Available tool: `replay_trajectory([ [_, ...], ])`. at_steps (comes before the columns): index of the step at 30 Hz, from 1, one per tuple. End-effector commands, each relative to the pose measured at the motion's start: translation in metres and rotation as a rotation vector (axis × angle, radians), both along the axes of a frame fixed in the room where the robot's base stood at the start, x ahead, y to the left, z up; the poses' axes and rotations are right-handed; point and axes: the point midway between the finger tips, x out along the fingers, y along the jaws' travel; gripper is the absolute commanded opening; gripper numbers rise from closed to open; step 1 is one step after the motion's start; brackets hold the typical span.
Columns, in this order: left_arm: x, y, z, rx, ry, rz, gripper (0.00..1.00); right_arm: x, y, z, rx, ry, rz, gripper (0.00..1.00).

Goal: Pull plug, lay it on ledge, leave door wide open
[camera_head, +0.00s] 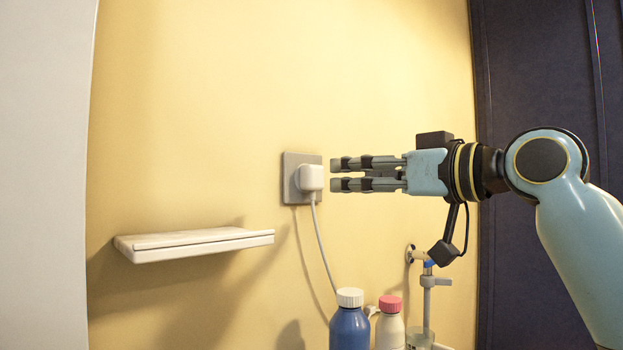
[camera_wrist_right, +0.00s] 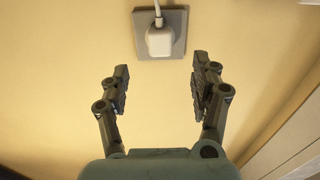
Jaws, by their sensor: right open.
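The white plug (camera_head: 310,177) sits in a grey wall socket (camera_head: 290,190) on the yellow wall, with its white cord (camera_head: 320,245) hanging down. In the right wrist view the plug (camera_wrist_right: 159,42) is upside down, beyond the fingertips and roughly centred between them. My right gripper (camera_head: 333,175) is open and empty, just right of the plug and apart from it; its fingers (camera_wrist_right: 158,80) also show in the wrist view. A white ledge (camera_head: 195,243) is fixed to the wall, lower left of the socket. My left gripper is not in view. I cannot identify the door for certain.
A blue bottle with a white cap (camera_head: 349,325) and a white bottle with a pink cap (camera_head: 389,328) stand below the plug. A pipe with a tap (camera_head: 428,290) is right of them. A dark panel (camera_head: 535,80) stands at the right. The ledge top looks bare.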

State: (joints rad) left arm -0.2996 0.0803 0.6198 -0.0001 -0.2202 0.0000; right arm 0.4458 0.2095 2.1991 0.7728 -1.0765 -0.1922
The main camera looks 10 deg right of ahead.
Motion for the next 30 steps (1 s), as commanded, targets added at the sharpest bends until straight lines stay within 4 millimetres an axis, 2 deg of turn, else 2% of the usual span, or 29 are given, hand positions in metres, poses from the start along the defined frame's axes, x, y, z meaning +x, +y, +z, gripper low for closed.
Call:
replay_trajectory([
  [5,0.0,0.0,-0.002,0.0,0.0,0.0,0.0,0.007,0.004,0.0,0.004,0.0,-0.001,0.63],
  [14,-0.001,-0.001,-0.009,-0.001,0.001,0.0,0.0,0.041,0.028,-0.001,0.004,0.001,0.001,0.63],
  [21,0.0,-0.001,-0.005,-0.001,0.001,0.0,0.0,0.065,0.043,0.0,0.002,0.002,0.0,0.63],
  [30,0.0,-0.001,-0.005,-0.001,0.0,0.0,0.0,0.075,0.05,0.0,-0.001,0.001,0.0,0.63],
])
